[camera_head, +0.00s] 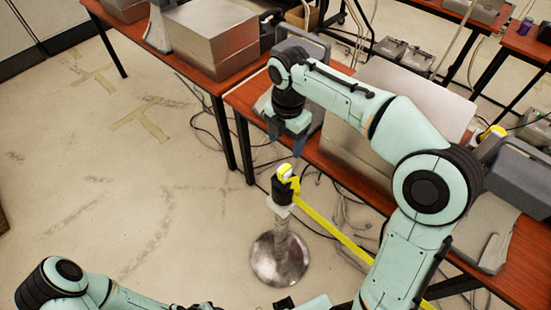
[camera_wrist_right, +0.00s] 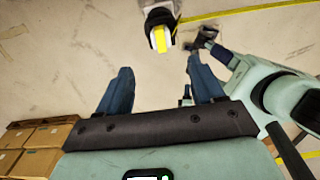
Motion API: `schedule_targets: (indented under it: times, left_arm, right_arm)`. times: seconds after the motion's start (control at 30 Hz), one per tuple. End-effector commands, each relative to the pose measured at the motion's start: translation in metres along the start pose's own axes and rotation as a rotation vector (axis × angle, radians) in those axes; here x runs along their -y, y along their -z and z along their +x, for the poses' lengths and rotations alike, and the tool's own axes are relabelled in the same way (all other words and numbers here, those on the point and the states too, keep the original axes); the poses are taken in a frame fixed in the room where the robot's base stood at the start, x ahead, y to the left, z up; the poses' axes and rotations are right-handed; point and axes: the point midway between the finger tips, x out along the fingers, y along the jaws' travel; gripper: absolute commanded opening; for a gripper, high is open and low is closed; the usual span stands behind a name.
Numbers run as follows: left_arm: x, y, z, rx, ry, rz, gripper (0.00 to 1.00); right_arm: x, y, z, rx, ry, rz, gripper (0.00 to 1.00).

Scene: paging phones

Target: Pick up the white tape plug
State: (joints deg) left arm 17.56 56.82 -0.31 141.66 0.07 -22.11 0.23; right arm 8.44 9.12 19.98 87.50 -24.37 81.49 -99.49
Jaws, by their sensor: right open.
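The white tape plug (camera_head: 285,170), with a yellow strip across it, sits at the black top of an upright metal post (camera_head: 281,235). It also shows at the top middle of the right wrist view (camera_wrist_right: 160,40), beyond the fingertips. My right gripper (camera_head: 285,146) is open and empty, pointing down just above the plug, with a small gap between them. Its two blue fingers (camera_wrist_right: 160,72) are spread wide in the wrist view. My left arm enters at the bottom left of the head view; its gripper's fingers are not clear there.
Yellow tape (camera_head: 335,235) runs from the post top down to the right. A red-brown table (camera_head: 350,178) with a large metal box (camera_head: 378,105) stands right of the post. Cables lie under it. The floor to the left is clear. Cardboard boxes (camera_wrist_right: 42,138) show in the wrist view.

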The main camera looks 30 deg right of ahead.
Motion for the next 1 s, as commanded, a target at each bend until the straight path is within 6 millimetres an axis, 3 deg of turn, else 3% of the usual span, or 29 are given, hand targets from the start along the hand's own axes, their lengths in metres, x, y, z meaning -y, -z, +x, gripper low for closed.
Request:
schedule_targets:
  times: [0.4, 0.67, 1.0]
  left_arm:
    - [0.01, -0.01, 0.017, 0.015, 0.005, -0.006, 0.43]
    - [0.011, -0.011, 0.019, 0.016, 0.006, -0.006, 0.43]
    - [0.013, -0.013, 0.024, 0.019, 0.007, -0.007, 0.43]
  right_arm:
    - [0.001, 0.0, 0.071, -0.003, 0.005, 0.002, 0.67]
    - [0.0, 0.0, 0.09, -0.002, 0.002, 0.002, 0.67]
    - [0.0, 0.001, 0.133, -0.001, 0.003, 0.002, 0.67]
